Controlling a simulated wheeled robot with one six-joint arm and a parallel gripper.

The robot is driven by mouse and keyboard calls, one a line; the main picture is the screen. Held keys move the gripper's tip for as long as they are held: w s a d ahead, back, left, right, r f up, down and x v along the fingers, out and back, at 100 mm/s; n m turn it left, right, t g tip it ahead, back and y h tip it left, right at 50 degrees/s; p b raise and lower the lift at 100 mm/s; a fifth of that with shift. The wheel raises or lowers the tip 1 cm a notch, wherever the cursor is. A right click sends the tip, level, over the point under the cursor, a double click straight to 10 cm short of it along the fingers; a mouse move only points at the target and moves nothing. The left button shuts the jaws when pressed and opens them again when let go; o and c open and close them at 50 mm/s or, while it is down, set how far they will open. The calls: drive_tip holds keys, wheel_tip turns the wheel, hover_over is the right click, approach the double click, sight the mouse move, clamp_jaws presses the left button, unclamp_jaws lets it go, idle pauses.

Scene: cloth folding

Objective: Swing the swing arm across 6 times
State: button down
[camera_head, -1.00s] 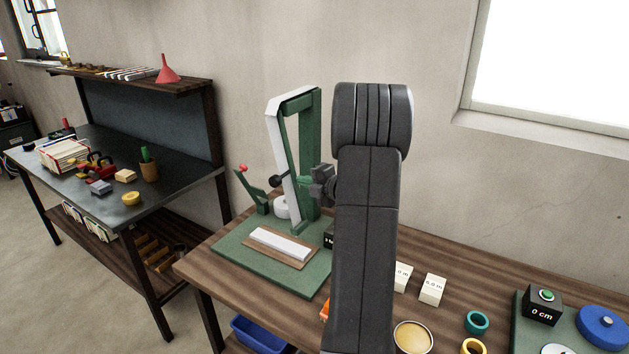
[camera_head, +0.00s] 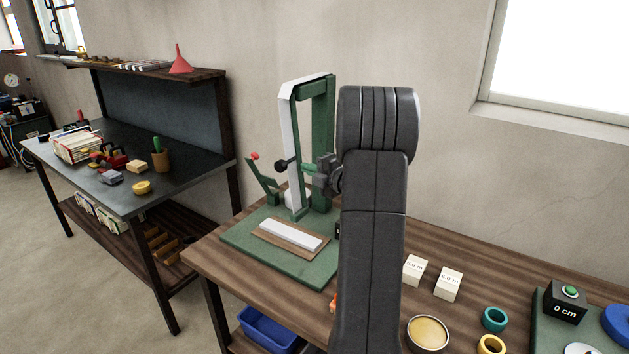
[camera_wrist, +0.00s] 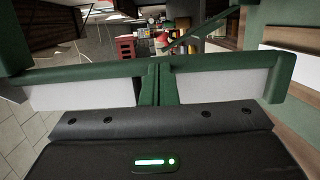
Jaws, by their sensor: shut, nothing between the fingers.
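The rig stands on a green base plate (camera_head: 236,241) at the left end of the wooden table. The swing arm (camera_head: 288,130), a long white bar hanging from a green post (camera_head: 325,110), is nearly upright with a slight lean. A black knob (camera_head: 281,165) sticks out to its left. My gripper (camera_head: 310,174) is at its right side, about knob height; contact cannot be told. In the wrist view my gripper (camera_wrist: 155,85) shows its green fingers together in the middle, with nothing between them. My dark arm hides the table behind it.
A green lever with a red tip (camera_head: 255,157) stands left of the arm. A white block (camera_head: 290,233) lies on a brown board in front. Two white cubes, rings and a counter box (camera_head: 567,300) reading 0 cm stand to the right. A dark workbench (camera_head: 120,190) is at left.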

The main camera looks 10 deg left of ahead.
sight(300, 172)
drive_tip(key=a+b, duration=0.1)
drive_tip(key=b, duration=0.1)
drive_tip(key=a+f+y+b, duration=0.1)
drive_tip(key=b, duration=0.1)
drive_tip(key=w+a+b, duration=0.1)
drive_tip(key=b, duration=0.1)
drive_tip(key=shift+a+f+t+y, duration=0.15)
drive_tip(key=shift+f+t+y, duration=0.15)
drive_tip(key=shift+f+t, duration=0.1)
drive_tip(key=a+b, duration=0.1)
drive_tip(key=b, duration=0.1)
drive_tip(key=a+y+b, duration=0.1)
drive_tip(key=b, duration=0.1)
drive_tip(key=shift+w+m+t, duration=0.3)
drive_tip(key=shift+w+t, duration=0.1)
drive_tip(key=a+b, duration=0.1)
drive_tip(key=b, duration=0.1)
drive_tip(key=w+a+r+t+y+b, duration=0.1)
drive_tip(key=b, duration=0.2)
drive_tip(key=shift+a+r+m, duration=0.1)
drive_tip(key=shift+a+m, duration=0.2)
drive_tip(key=shift+a, duration=0.05)
drive_tip(key=shift+r, duration=0.15)
